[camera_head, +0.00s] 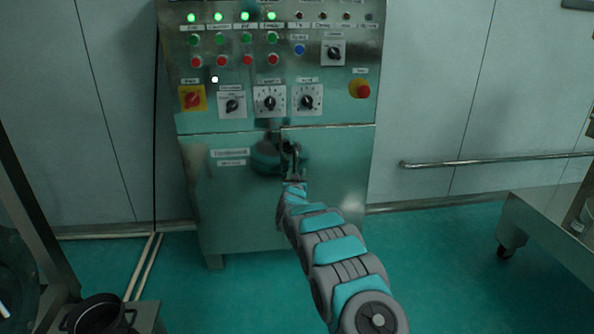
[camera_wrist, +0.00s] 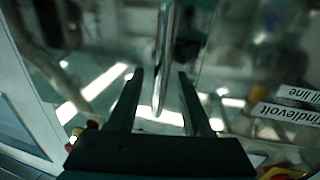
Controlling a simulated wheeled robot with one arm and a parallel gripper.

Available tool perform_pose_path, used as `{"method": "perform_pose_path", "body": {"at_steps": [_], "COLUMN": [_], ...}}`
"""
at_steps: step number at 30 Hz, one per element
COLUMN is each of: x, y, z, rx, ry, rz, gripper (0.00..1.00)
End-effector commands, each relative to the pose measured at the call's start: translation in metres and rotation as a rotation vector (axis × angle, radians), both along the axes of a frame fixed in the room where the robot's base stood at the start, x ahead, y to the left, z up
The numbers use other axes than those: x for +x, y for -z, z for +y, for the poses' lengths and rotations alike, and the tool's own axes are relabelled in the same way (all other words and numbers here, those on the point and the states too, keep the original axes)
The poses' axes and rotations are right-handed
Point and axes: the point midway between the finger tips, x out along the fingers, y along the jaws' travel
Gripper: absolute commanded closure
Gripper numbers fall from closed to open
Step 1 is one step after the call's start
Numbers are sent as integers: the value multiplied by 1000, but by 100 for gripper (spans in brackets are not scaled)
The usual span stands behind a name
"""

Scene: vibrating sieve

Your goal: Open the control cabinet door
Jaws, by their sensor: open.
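The control cabinet (camera_head: 345,150) is a shiny metal box with a button panel above and a plain lower door (camera_head: 225,190). The door looks closed, with two white labels at its upper left. My gripper (camera_head: 291,150) is at the upper middle of the door, and my arm hides part of the door below it. In the wrist view, my open gripper (camera_wrist: 160,75) has a finger on each side of a bright metal bar, which looks like the door handle (camera_wrist: 161,45). The bar lies between the fingers with visible gaps. Contact cannot be made out. Labels (camera_wrist: 290,112) show at right.
Knobs, lit green lamps and a red emergency button (camera_head: 360,89) sit above the door. A wall rail (camera_head: 490,161) and a wheeled metal table (camera_head: 545,225) stand at right. A black pot (camera_head: 98,314) is at lower left. Green floor (camera_head: 450,270) is clear at right front.

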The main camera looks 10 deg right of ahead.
Motion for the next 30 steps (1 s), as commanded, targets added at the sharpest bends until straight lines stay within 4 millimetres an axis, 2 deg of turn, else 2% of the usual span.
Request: {"method": "perform_pose_path", "body": {"at_steps": [9,21,30], "x": [19,22,22], "y": [0,-1,-1], "z": [-3,-4,-4], "rx": [1,0,0], "ry": [0,0,0], "rz": [1,-2,-2], "gripper": [50,50,83]}}
